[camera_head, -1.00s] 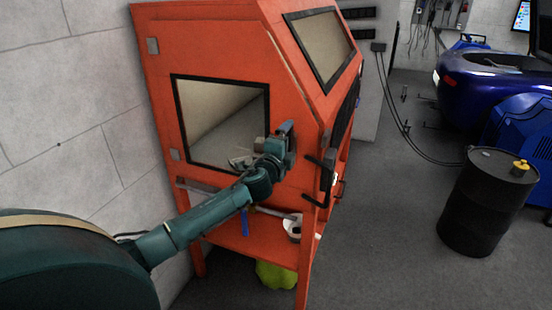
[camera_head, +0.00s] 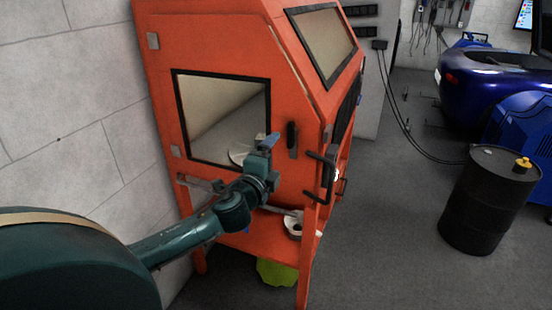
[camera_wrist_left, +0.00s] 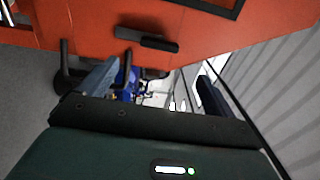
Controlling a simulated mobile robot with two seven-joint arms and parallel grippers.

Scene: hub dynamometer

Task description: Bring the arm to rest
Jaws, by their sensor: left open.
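My left arm comes in from the left in the head view. Its gripper (camera_head: 268,143) is in front of the side of an orange cabinet (camera_head: 225,40), near the lower right corner of a black-framed window. In the left wrist view the two fingers of the gripper (camera_wrist_left: 155,88) are wide apart with nothing between them. A dark handle (camera_head: 292,140) on the cabinet side is just right of the gripper and apart from it. It also shows in the left wrist view (camera_wrist_left: 146,42), beyond the fingers. My right gripper is not in view.
A black drum (camera_head: 487,205) stands on open grey floor at the right, near a blue car (camera_head: 485,78). A black bar handle (camera_head: 328,175) sticks out from the cabinet's front. A pale block wall (camera_head: 75,110) is close on the left. A yellow-green object (camera_head: 276,272) lies under the cabinet.

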